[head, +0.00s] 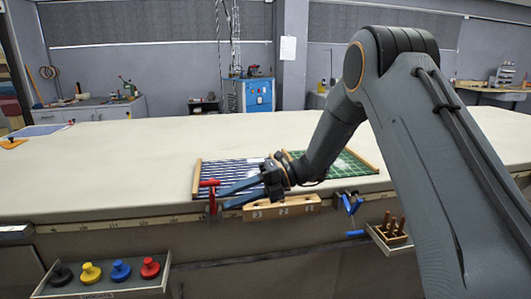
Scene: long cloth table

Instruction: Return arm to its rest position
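My gripper (220,199) hangs low over the front edge of the long cloth table (120,165), at the end of my bent arm. Its two blue fingers point left and stand apart, with nothing seen between them. The fingertips appear close to a red clamp (210,186) on the table edge; I cannot tell whether they touch it. Behind the fingers is a blue-and-white striped panel (222,170). A wooden block with numbers (282,208) sits just below and right of the gripper.
A green gridded panel (353,170) lies behind my wrist. A tray (160,287) of coloured knobs and a holder (385,246) of wooden-handled tools project from the front. The table's left and back are mostly clear.

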